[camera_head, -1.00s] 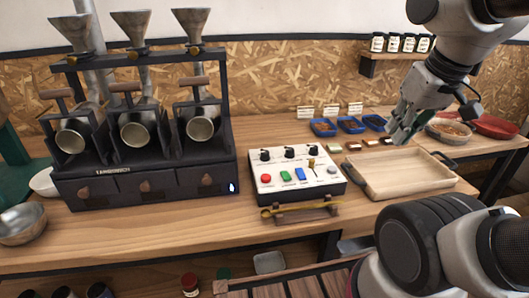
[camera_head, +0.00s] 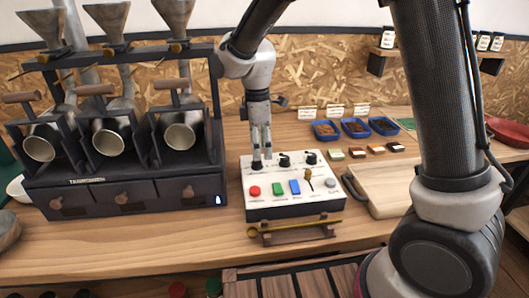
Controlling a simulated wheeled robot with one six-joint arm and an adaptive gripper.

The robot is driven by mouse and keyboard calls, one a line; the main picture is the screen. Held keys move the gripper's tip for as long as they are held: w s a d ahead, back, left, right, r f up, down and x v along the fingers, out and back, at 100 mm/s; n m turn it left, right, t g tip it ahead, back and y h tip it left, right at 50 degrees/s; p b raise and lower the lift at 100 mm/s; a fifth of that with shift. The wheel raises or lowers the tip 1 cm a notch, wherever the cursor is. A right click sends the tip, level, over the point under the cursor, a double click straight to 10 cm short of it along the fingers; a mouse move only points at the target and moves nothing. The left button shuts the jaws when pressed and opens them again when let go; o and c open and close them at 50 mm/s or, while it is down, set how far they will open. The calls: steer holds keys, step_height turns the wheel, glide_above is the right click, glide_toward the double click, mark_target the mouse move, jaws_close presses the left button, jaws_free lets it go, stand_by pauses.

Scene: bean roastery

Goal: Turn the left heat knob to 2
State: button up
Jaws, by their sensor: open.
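The white control box (camera_head: 270,193) stands on the wooden counter, with three black knobs along its back row. The left heat knob (camera_head: 256,165) is at the back left of the panel, partly hidden by my fingers. The middle knob (camera_head: 284,160) and the right knob (camera_head: 311,158) are clear of the gripper. My gripper (camera_head: 262,157) points straight down over the left knob, open, with its fingertips at or just above it. Whether the fingers touch the knob, and where its pointer stands, I cannot tell.
The dark roaster (camera_head: 125,190) stands close on the left.

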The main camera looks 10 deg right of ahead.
mark_target(257, 163)
steer(key=shift+w+a+r+n+t, duration=0.2)
steer(key=shift+w+r+n, duration=0.1)
steer(key=shift+w+n, duration=0.2)
steer(key=shift+w+a+r+n+t, duration=0.15)
steer(key=shift+w+r+n, duration=0.1)
steer(key=shift+w+n, duration=0.25)
steer(key=shift+w+a+r+n+y, duration=0.15)
steer(key=shift+w+n+y, duration=0.15)
steer(key=shift+w+n, duration=0.25)
steer(key=shift+s+n, duration=0.1)
steer(key=shift+n, duration=0.75)
step_height(257, 163, down, 8)
steer(key=shift+r, duration=0.1)
steer(key=c, duration=1)
